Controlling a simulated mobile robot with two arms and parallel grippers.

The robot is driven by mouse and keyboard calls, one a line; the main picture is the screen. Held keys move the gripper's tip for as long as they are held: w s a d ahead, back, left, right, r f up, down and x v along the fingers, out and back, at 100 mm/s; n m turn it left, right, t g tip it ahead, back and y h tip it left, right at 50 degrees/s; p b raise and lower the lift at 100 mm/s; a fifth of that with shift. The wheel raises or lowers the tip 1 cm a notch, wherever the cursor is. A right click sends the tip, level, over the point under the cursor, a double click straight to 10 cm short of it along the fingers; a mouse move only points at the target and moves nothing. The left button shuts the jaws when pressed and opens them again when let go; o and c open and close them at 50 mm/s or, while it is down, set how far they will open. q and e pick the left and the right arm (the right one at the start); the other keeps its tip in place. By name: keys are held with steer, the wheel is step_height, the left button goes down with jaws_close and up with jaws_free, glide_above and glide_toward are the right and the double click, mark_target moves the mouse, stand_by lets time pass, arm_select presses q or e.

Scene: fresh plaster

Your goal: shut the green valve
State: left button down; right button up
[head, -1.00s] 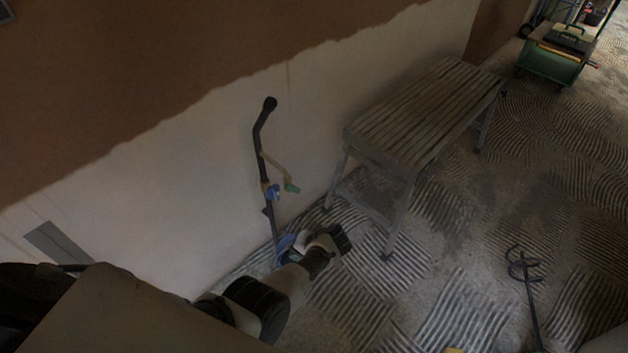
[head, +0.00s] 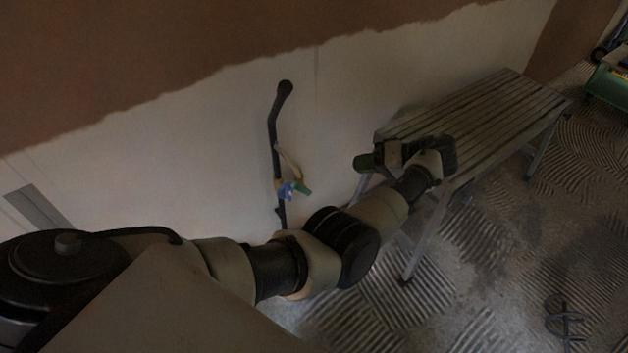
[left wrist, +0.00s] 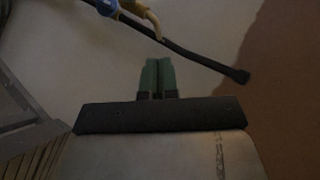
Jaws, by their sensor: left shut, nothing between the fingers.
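The green valve (head: 303,189) is a small green piece beside a blue fitting (head: 287,190) on a dark pipe (head: 274,135) against the wall. My left gripper (head: 364,161) has green fingertips, is shut and empty, and hangs to the right of the valve in the head view, clearly apart from it there. In the left wrist view the shut fingers (left wrist: 158,74) point toward the wall. The dark pipe (left wrist: 190,53), part of the blue fitting (left wrist: 107,5) and a yellowish hose (left wrist: 140,12) cross the top; I cannot make out the green valve there.
A slatted bench (head: 480,115) stands along the wall, behind and beside my left gripper. A dark metal tool (head: 565,320) lies on the ridged floor at the lower right. A green box (head: 608,85) is at the far right edge.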

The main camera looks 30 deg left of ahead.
mark_target(299, 188)
arm_select(q)
steer(key=s+d+f+x, duration=0.1)
steer(key=s+x, duration=0.1)
steer(key=x, duration=1.1)
arm_select(e)
steer(key=shift+w+a+t, duration=0.15)
steer(key=shift+w+t, duration=0.15)
steer(key=shift+w, duration=0.2)
arm_select(q)
steer(key=shift+s+d, duration=0.1)
steer(key=shift+s, duration=0.05)
arm_select(e)
steer(key=shift+r, duration=0.1)
